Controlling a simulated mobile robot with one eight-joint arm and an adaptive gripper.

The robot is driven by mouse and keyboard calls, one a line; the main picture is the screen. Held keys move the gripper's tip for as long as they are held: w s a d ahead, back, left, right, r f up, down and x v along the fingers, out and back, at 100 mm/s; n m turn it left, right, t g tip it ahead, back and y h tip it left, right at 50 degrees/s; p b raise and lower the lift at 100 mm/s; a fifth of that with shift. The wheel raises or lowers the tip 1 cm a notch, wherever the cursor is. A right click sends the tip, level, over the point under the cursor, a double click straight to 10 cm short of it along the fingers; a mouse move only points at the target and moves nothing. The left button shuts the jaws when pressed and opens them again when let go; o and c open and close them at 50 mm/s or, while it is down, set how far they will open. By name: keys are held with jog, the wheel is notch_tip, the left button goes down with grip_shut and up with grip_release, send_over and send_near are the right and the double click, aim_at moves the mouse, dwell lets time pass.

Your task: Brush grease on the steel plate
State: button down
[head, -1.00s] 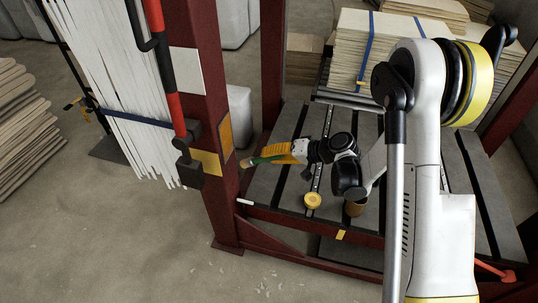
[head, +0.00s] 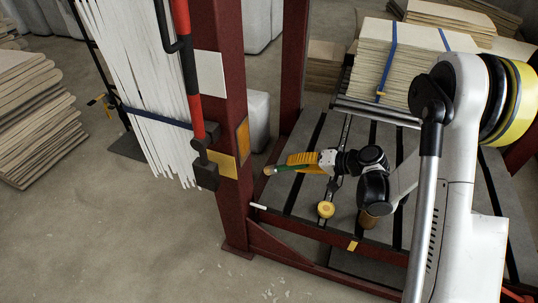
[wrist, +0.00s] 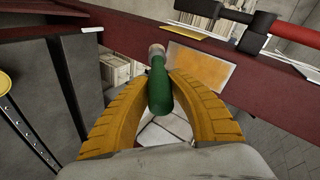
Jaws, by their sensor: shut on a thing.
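My gripper (head: 290,166) is shut on a brush with a green handle (wrist: 158,92). Its yellow fingers (wrist: 160,112) wrap the handle, and the pale tip (wrist: 156,50) points forward. A plate with an orange-yellow border and greyish middle (wrist: 200,68) is on the dark red post, ahead and right of the tip in the wrist view. It also shows on the post in the head view (head: 242,142). The tip is apart from it in the head view. A brown pot (head: 368,219) stands on the grey bench, partly hidden by my arm. A round yellow lid (head: 326,209) lies left of it.
The red post (head: 232,110) stands left of my gripper. A white panel (head: 209,78), a yellow panel (head: 221,163) and a red-black bar (head: 188,80) are on or beside it. White strips hang further left. Strapped boards (head: 395,65) are stacked behind.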

aim_at(275, 169)
jog(key=shift+w+a, duration=0.45)
jog(key=shift+a, duration=0.75)
jog(key=shift+w+a, duration=0.4)
jog(key=shift+a, duration=0.85)
jog(key=shift+w+a, duration=0.45)
jog(key=shift+a, duration=0.75)
jog(key=shift+w+a, duration=0.2)
jog(key=shift+a, duration=0.35)
jog(key=shift+w, duration=0.1)
jog(key=shift+w+d, duration=1.35)
jog(key=shift+w, duration=2.3)
jog(key=shift+s+a, duration=0.45)
jog(key=shift+s, duration=0.8)
jog(key=shift+s+a, duration=0.5)
jog(key=shift+s, duration=0.75)
jog(key=shift+s+a, duration=0.45)
jog(key=shift+s, duration=0.8)
